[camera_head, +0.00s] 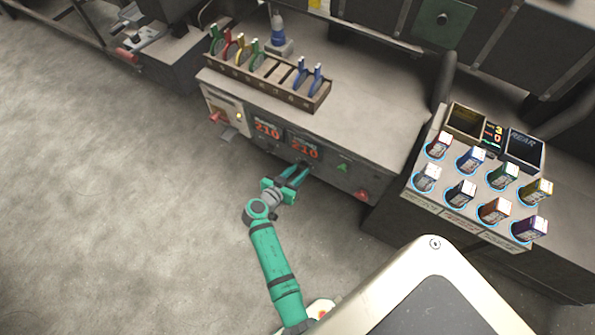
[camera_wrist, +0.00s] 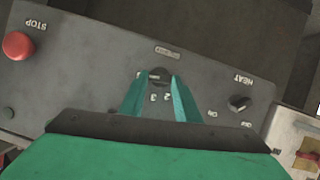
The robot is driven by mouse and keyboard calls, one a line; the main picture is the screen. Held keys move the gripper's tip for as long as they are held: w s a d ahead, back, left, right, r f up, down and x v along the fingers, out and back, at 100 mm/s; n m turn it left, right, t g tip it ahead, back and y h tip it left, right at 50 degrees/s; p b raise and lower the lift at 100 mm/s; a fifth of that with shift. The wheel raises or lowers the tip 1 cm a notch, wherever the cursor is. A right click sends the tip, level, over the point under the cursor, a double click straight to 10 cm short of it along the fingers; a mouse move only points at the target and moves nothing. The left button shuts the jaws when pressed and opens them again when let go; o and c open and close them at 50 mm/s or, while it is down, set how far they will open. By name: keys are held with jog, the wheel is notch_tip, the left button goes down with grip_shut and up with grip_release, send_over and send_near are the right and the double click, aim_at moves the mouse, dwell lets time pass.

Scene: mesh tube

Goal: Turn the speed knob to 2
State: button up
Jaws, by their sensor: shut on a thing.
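The speed knob (camera_wrist: 160,73) is a small dark knob on the grey control panel (camera_wrist: 90,75) in the wrist view. My gripper (camera_wrist: 158,82) is shut on it, with a teal finger at each side. The numbers 3 and 2 show upside down between the fingers, with part of another mark beside them. The fingers cover part of the dial, and I cannot tell which number the knob points to. In the head view my gripper (camera_head: 300,172) reaches the lower front of the machine, where the knob is hardly visible.
A black HEAT knob (camera_wrist: 238,103) is right of my gripper and a red STOP button (camera_wrist: 17,45) is far left in the wrist view. Above the panel stands a rack (camera_head: 262,84) of pliers. A box (camera_head: 475,205) of colourful items stands right. The floor at left is clear.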

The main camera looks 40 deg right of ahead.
jog(key=shift+w, duration=0.1)
jog(key=n+g, duration=0.1)
jog(key=n+g+h, duration=0.1)
jog(key=n, duration=0.1)
jog(key=shift+w+a+f+n, duration=0.1)
jog(key=shift+w+a+n, duration=0.05)
jog(key=shift+w+n, duration=0.15)
jog(key=n+h, duration=0.1)
jog(key=n, duration=0.2)
jog(key=f+n+g+h, duration=0.1)
jog(key=n+h, duration=0.1)
jog(key=n, duration=0.2)
jog(key=n+g+h, duration=0.1)
jog(key=n, duration=0.2)
jog(key=shift+f+h, duration=0.2)
jog(key=shift+h, duration=0.2)
jog(key=n, duration=0.2)
jog(key=n+h, duration=0.1)
jog(key=n, duration=0.1)
jog(key=n+t+h, duration=0.1)
jog(key=n, duration=0.1)
jog(key=shift+f+n, duration=0.25)
jog(key=shift+n, duration=0.05)
jog(key=shift+t, duration=0.3)
jog(key=shift+s+n, duration=0.15)
jog(key=shift+n, duration=0.15)
